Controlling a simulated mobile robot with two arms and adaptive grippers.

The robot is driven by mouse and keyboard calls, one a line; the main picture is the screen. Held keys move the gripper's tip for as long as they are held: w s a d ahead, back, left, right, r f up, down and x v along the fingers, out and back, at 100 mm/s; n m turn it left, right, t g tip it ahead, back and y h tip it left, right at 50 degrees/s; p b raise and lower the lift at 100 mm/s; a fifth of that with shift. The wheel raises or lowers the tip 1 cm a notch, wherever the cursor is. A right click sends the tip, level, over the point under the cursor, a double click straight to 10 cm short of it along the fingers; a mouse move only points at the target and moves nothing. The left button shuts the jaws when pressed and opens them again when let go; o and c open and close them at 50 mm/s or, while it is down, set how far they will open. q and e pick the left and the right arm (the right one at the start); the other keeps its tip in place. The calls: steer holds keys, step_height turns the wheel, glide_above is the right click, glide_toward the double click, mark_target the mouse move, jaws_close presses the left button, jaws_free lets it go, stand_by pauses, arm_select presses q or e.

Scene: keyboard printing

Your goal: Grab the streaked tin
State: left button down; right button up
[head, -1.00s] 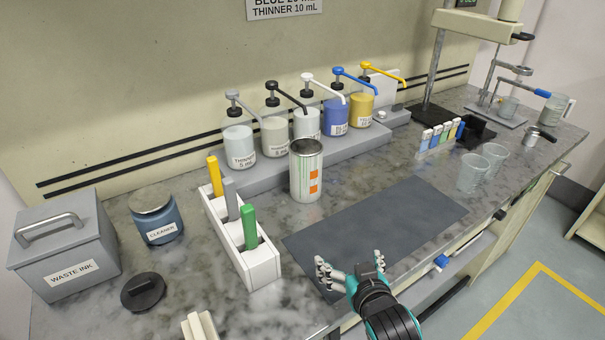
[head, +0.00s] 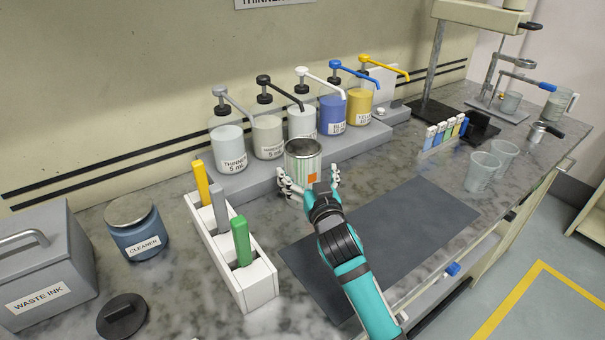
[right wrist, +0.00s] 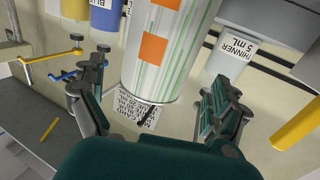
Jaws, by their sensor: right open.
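The streaked tin (head: 303,158) is an open silver can with green streaks and orange squares. It stands upright on the bench behind the dark mat, in front of the pump bottles. My right gripper (head: 308,186) is at the tin in the head view, with a finger on either side and the hand hiding its lower part. In the right wrist view the tin (right wrist: 168,45) lies between the spread fingers of the open gripper (right wrist: 158,100), with gaps visible on both sides. My left gripper is not in view.
A white rack (head: 258,287) with yellow, grey and green handles stands left of the tin. Pump bottles (head: 268,137) stand close behind it on a grey step. Two clear beakers (head: 482,171) are at right. The dark mat (head: 425,215) is bare.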

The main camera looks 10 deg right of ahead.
mark_target(299, 151)
steer(key=shift+w+r, duration=0.1)
steer(key=shift+w, duration=0.75)
steer(key=w, duration=0.2)
steer(key=w+p, duration=0.1)
steer(key=shift+w+f, duration=0.2)
steer(key=shift+w, duration=0.5)
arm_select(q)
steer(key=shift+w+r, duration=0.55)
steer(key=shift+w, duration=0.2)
arm_select(e)
steer(key=c, duration=1.3)
steer(key=shift+r, duration=0.1)
steer(key=shift+c, duration=0.8)
